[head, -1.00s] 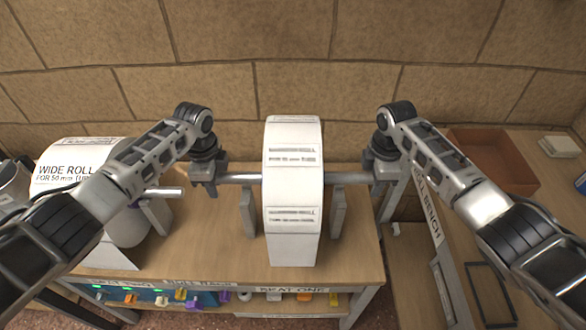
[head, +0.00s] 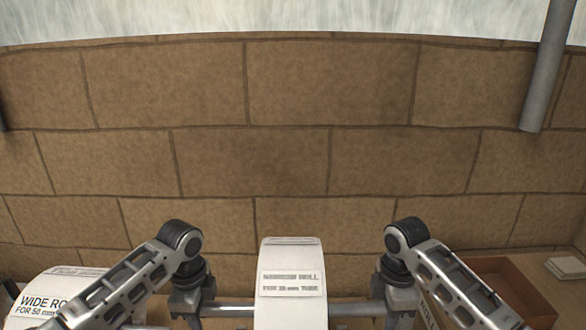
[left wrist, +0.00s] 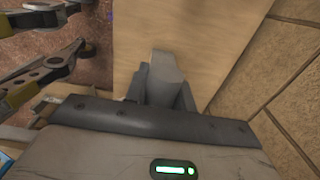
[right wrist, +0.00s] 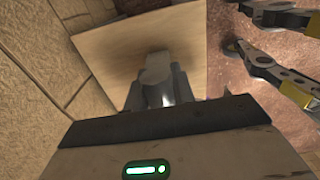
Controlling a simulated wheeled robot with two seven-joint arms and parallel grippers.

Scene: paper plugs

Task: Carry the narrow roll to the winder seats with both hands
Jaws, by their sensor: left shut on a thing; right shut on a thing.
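The narrow roll (head: 291,284) is white, with a label reading narrow roll, and shows at the bottom middle of the head view. A grey metal shaft (head: 345,309) runs level through it and sticks out on both sides. My left gripper (head: 190,304) is shut on the shaft's left part, and my right gripper (head: 398,302) is shut on its right part. Both are apart from the roll's sides. The roll's lower part is cut off by the picture edge, so its support is hidden. The winder seats are not clearly in view.
A white wide roll (head: 52,296) stands at the lower left. A brown open box (head: 515,290) and a pale stack (head: 551,276) are at the lower right. A brick wall (head: 290,150) fills the back, and a grey pole (head: 546,75) hangs at the upper right.

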